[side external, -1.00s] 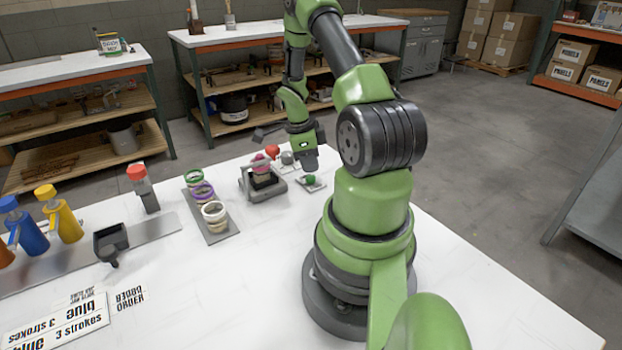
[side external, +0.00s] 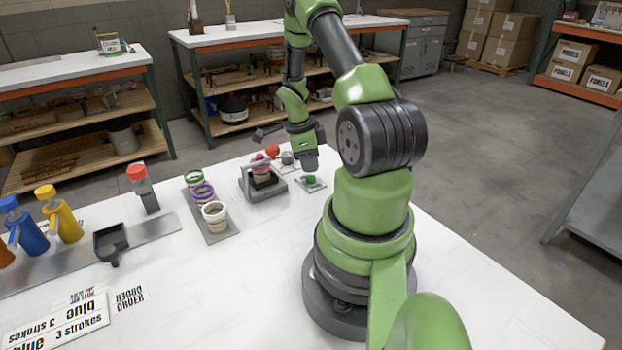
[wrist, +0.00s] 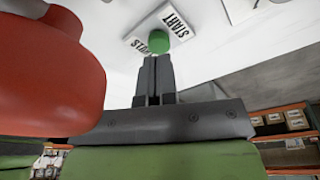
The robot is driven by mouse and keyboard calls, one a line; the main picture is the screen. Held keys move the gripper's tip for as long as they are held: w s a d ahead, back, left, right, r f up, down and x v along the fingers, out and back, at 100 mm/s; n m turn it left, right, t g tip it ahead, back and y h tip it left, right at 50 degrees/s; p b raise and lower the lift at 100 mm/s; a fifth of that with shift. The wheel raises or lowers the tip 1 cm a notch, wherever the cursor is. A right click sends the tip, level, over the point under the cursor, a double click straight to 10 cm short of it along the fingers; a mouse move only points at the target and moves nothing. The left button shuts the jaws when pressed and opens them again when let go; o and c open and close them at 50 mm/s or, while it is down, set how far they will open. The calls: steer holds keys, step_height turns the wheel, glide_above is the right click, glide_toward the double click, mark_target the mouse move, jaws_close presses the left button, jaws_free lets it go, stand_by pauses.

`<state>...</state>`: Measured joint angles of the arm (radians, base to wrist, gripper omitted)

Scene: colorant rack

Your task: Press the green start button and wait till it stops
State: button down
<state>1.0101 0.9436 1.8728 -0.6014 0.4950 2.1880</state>
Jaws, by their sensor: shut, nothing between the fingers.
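The green start button (side external: 310,179) sits on a small light plate on the white table, to the right of the clamp-like machine (side external: 264,182). In the wrist view the green button (wrist: 171,41) is just beyond my fingertips, beside a label reading START (wrist: 172,23). My gripper (side external: 309,165) points down over the button, and its closed fingers (wrist: 154,60) are empty in the wrist view. I cannot tell whether the fingertips touch the button. A jar with a pink top stands in the machine.
A red knob (side external: 272,151) is close to my gripper; a large red rounded shape (wrist: 55,75) fills the wrist view's left. A tray of open jars (side external: 214,214), colorant bottles (side external: 62,214) and a black scoop (side external: 110,241) lie left. The front table is mostly clear.

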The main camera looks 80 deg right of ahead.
mark_target(310, 177)
steer(key=shift+f, duration=0.2)
steer(key=shift+f, duration=0.85)
steer(key=shift+r, duration=1.05)
steer(key=shift+r, duration=2)
